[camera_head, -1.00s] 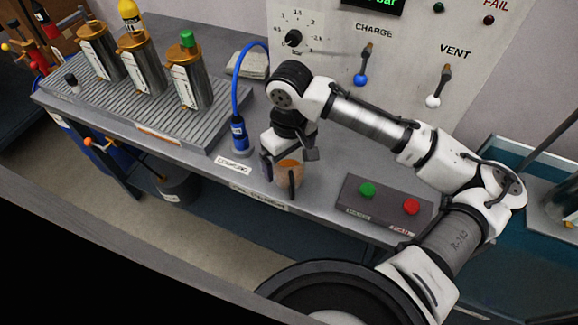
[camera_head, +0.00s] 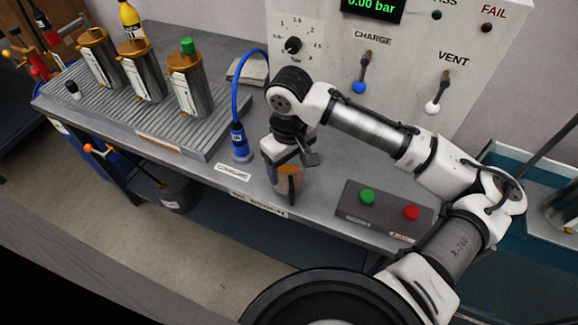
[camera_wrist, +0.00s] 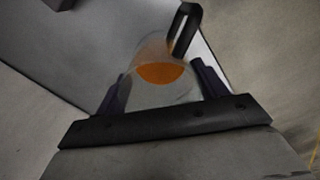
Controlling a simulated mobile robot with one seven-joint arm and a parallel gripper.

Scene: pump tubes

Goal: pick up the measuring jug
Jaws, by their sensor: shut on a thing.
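The measuring jug (camera_head: 289,184) is a small clear vessel with orange liquid and a dark handle. In the head view it is at the front edge of the grey bench, below my gripper (camera_head: 287,168). In the wrist view the jug (camera_wrist: 158,80) lies between the two dark fingers of my gripper (camera_wrist: 160,88), with the orange liquid visible inside and the handle at the upper right. My gripper is shut on the jug. I cannot tell whether its base touches the bench.
A control box (camera_head: 385,208) with green and red buttons is to the right. A blue connector with hose (camera_head: 239,140) stands to the left. A ribbed tray (camera_head: 140,112) holds several metal pump tubes. The upright panel (camera_head: 400,60) with CHARGE and VENT levers stands behind.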

